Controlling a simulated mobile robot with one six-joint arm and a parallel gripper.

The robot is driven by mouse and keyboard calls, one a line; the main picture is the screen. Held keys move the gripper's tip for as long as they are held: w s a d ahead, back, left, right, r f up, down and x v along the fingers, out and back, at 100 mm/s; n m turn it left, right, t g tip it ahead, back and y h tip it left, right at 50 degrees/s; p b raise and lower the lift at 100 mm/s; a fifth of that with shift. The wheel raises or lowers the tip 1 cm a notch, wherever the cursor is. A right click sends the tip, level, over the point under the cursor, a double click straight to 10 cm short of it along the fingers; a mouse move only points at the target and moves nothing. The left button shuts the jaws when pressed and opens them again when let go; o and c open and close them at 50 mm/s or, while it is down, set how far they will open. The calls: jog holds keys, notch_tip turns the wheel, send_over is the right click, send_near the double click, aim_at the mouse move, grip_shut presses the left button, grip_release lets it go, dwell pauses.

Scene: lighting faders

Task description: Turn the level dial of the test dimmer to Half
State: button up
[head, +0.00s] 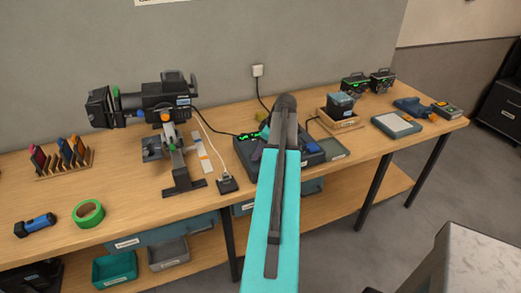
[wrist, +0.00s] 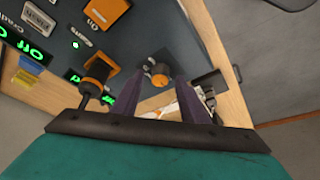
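The test dimmer seems to be the dark console (head: 312,160) on the bench, partly hidden behind my arm in the head view. In the wrist view its dark panel (wrist: 130,40) has green lit displays (wrist: 27,49) and orange controls.
An orange switch (wrist: 105,10) marked On sits at the panel's top. A wooden edge (wrist: 218,45) borders the panel on the right. On the bench, a spotlight (head: 150,105) on a stand is left of the console, and a wooden tray (head: 340,122) is right of it.

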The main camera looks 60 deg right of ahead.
grip_shut()
jog(key=shift+f+m+b, duration=0.1)
jog(key=shift+m+b, duration=0.2)
jog(key=shift+m, duration=0.2)
jog(key=shift+a+m+h+b, duration=0.2)
jog(key=shift+m+h+b, duration=0.4)
jog(key=shift+m, duration=0.6)
jog(key=m+h+b, duration=0.1)
jog(key=m, duration=0.3)
jog(key=shift+a+m+h, duration=0.1)
jog(key=shift+m+h, duration=0.2)
jog(key=shift+h, duration=0.1)
jog(key=m+g, duration=0.1)
jog(key=m, duration=0.1)
jog(key=m+h, duration=0.1)
jog(key=m, duration=0.2)
jog(key=shift+w+g, duration=0.2)
jog(key=shift+g, duration=0.2)
jog(key=shift+w+a+m+g+h+b, duration=0.1)
jog(key=shift+m+g+h+b, duration=0.3)
jog(key=shift+m, duration=0.8)
jog(key=shift+w+m+g+h+b, duration=0.15)
jog(key=shift+m+g, duration=0.35)
jog(key=shift+m, duration=0.7)
jog(key=shift+s, duration=0.15)
